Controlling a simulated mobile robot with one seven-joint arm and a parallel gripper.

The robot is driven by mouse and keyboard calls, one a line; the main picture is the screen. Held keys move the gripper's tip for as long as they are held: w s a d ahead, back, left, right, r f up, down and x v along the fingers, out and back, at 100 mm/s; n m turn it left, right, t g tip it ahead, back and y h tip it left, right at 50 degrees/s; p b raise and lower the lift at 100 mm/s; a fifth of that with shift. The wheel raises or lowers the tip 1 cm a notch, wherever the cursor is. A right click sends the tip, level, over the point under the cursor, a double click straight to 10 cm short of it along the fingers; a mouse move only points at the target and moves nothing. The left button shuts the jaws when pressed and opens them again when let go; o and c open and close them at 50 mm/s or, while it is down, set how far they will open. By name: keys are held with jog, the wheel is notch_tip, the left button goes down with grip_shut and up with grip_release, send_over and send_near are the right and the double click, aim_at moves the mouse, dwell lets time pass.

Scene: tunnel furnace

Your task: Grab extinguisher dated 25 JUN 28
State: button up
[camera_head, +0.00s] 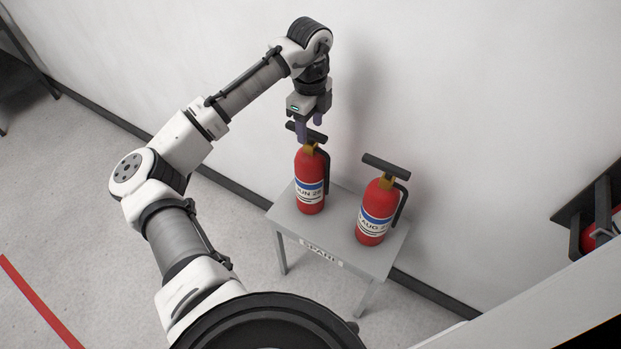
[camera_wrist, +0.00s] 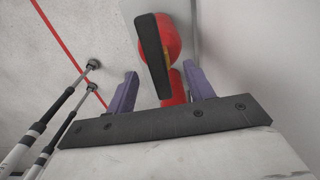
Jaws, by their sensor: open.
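Two red extinguishers stand upright on a small grey table (camera_head: 332,238) marked SPARE. The left extinguisher (camera_head: 310,185) has a label that partly reads JUN 28; its day is not readable. The right extinguisher (camera_head: 377,212) has a label that partly reads AUG. My gripper (camera_head: 312,133) is above the left extinguisher, pointing down, with its fingers at the level of the black handle. In the wrist view my gripper (camera_wrist: 160,90) is open, and the left extinguisher's black handle (camera_wrist: 152,55) and red body show between and beyond the two purple fingers. I cannot tell whether the fingers touch it.
A white wall (camera_head: 470,90) stands close behind the table. At the right, a dark bracket (camera_head: 590,215) holds another red object, partly cut off by the frame. A red floor line (camera_head: 35,300) runs at the lower left.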

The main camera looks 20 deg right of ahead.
jog(key=p, duration=0.1)
send_over(312, 163)
jog(key=w, duration=0.3)
jog(key=f, duration=0.4)
jog(key=shift+s+d+f, duration=0.15)
jog(key=shift+d+f, duration=0.15)
jog(key=shift+f, duration=0.1)
grip_shut()
dwell(0.4)
jog(key=shift+r, duration=0.2)
